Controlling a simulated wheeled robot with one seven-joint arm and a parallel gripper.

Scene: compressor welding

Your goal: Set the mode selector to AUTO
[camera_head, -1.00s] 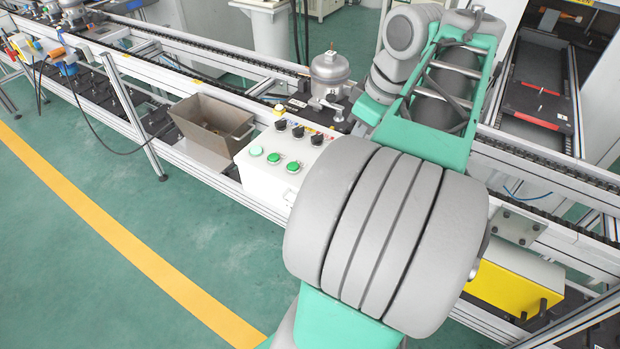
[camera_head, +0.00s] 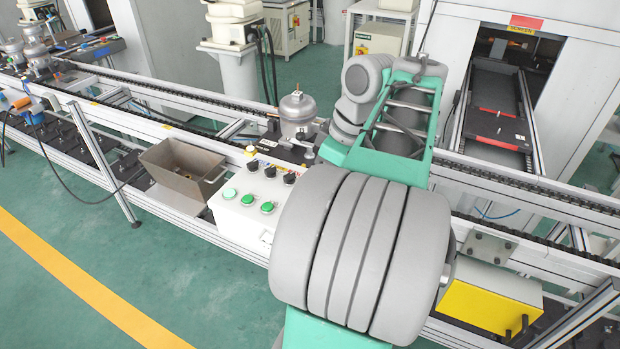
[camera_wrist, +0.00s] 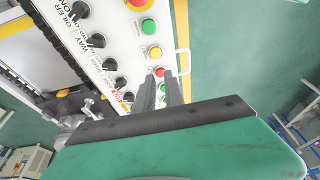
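A white control box (camera_head: 240,223) stands on the line frame, with black selector knobs (camera_head: 270,171) in a row above green buttons (camera_head: 247,199). My arm hides its right part in the head view. In the wrist view a white panel (camera_wrist: 121,36) has several black knobs (camera_wrist: 96,41) in a row beside green, yellow and red buttons. One label reads WAY OILER. I cannot tell which knob is the mode selector or its setting.
A brown open bin (camera_head: 178,172) is left of the box. A silver compressor (camera_head: 298,114) stands on the conveyor behind it. A yellow box (camera_head: 483,302) is at the lower right. A metal handle (camera_wrist: 183,62) edges the panel. Green floor is clear in front.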

